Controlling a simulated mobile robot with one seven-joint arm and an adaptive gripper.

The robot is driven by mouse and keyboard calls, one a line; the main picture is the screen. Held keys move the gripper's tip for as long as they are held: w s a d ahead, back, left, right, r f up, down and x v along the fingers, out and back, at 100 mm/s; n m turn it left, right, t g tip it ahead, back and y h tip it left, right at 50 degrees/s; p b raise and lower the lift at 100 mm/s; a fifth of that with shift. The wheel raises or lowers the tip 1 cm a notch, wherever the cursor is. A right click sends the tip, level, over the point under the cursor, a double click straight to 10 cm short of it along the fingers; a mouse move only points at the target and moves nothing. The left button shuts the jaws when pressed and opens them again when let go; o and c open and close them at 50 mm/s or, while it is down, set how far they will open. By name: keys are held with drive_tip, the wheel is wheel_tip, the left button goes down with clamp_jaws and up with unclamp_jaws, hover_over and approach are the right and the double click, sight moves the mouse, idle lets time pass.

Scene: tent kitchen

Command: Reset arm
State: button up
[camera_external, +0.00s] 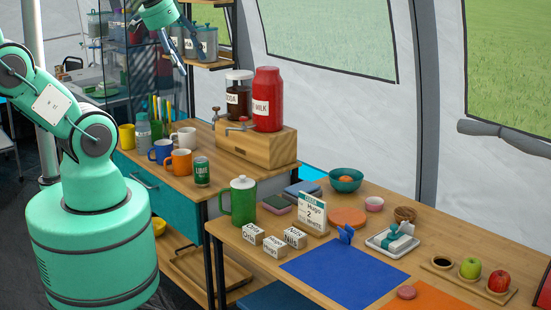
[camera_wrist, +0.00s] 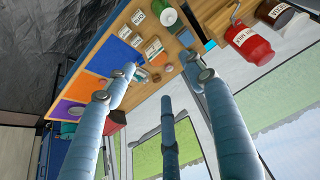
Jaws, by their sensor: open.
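My gripper (camera_external: 182,50) is raised high at the top left of the external view, in front of the back shelf and well above the counter. Its fingers are apart and hold nothing. In the wrist view the blue-grey fingers (camera_wrist: 160,90) are spread, with the tables far beyond them. My green arm and round base stand at the left of the external view.
Mugs, a green can (camera_external: 202,171) and a green pitcher (camera_external: 243,199) stand nearby. The front table holds a blue mat (camera_external: 345,272), labelled blocks and apples.

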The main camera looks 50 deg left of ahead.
drive_tip(key=shift+s+f, duration=0.15)
drive_tip(key=shift+s, duration=0.05)
drive_tip(key=shift+f+b, duration=0.9)
drive_tip(key=shift+f, duration=0.1)
